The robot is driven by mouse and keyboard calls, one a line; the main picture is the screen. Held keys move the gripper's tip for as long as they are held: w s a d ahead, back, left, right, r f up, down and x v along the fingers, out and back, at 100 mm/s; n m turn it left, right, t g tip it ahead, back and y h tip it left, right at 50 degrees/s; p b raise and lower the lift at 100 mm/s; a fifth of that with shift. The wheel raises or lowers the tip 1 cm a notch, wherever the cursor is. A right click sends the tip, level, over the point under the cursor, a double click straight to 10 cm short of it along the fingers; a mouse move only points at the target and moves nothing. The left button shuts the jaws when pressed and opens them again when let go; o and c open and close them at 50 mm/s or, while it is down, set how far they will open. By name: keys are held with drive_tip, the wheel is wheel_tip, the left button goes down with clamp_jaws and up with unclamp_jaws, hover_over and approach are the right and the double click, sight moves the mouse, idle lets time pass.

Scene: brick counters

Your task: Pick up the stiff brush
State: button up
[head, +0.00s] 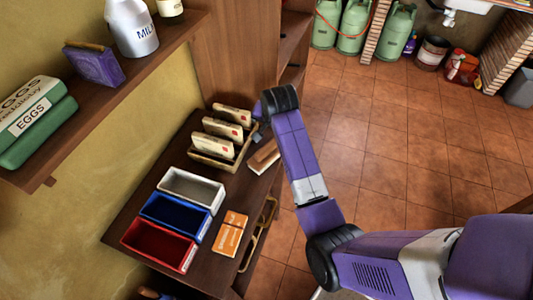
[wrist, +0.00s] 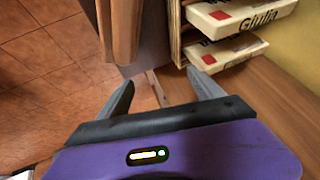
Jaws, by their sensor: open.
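A brown wooden block that looks like the stiff brush (head: 265,155) lies on the dark wooden counter (head: 168,178), beside the crate of packets and near the counter's floor-side edge. In the wrist view the brush (wrist: 122,32) is at the top, cut off by the frame edge; its bristles cannot be made out. My gripper (head: 257,136) is over the counter at the end of the brush, just beyond it in the head view. In the wrist view my gripper (wrist: 163,86) is open with nothing between its fingers, and the brush is ahead of them.
A wooden crate (head: 211,163) of upright packets (head: 222,130) stands close beside my gripper. White (head: 190,187), blue (head: 174,216) and red (head: 158,244) bins and an orange box (head: 230,233) are on the counter. A shelf (head: 115,92) overhangs at left; tiled floor lies right.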

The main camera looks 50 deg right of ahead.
drive_tip(key=s+a+m+g+y, duration=0.4)
drive_tip(key=a, duration=0.1)
drive_tip(key=shift+r+g, duration=0.2)
drive_tip(key=shift+g, duration=0.2)
drive_tip(key=shift+a+f+m, duration=0.1)
drive_tip(key=shift+f+m, duration=0.2)
drive_tip(key=shift+f+p, duration=0.3)
drive_tip(key=shift+f, duration=0.55)
drive_tip(key=shift+w+f+p, duration=0.2)
drive_tip(key=shift+f+p, duration=0.35)
drive_tip(key=shift+f, duration=2.2)
clamp_jaws()
wheel_tip(320, 180, up, 15)
drive_tip(key=p, duration=0.4)
wheel_tip(320, 180, up, 5)
hover_over(267, 153)
drive_tip(key=w+d, duration=0.1)
drive_tip(key=shift+w+d+b, duration=0.1)
drive_tip(key=shift+d+b, duration=0.05)
drive_tip(key=shift+b, duration=0.2)
